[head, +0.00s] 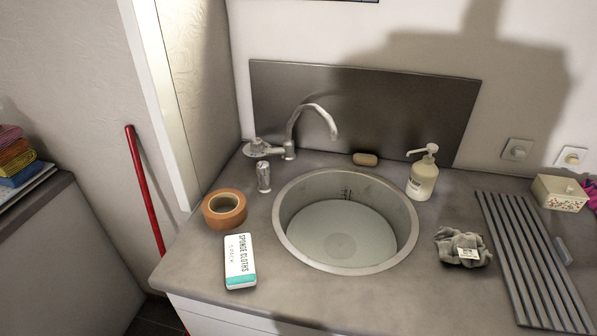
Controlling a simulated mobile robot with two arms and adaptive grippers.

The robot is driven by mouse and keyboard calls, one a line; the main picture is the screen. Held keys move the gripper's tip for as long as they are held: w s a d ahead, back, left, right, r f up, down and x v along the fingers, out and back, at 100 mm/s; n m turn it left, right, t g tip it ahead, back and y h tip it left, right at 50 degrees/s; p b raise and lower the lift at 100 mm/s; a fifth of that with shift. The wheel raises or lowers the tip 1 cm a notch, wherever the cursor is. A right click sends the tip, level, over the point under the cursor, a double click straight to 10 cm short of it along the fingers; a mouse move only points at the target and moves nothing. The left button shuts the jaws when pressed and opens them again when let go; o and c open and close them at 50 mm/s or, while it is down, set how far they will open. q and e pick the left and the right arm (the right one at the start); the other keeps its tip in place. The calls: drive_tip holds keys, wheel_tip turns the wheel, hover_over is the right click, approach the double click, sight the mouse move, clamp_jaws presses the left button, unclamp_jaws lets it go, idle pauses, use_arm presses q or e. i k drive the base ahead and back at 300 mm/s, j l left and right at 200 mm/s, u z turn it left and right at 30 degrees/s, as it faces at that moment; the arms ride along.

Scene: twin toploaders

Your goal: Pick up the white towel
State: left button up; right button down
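I see no plainly white towel in the head view. A stack of folded cloths (16,156) in pink-red, yellow-orange and blue lies at the far left, cut off by the picture edge. A crumpled grey cloth (462,247) with a small white label lies on the counter right of the sink. Neither of my grippers is in view.
A round sink (345,262) with a tap (290,150) is set in the grey counter (330,306). A red pole (146,190) leans left.

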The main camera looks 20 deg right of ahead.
sight(454, 246)
drive_tip(key=z, duration=1.7)
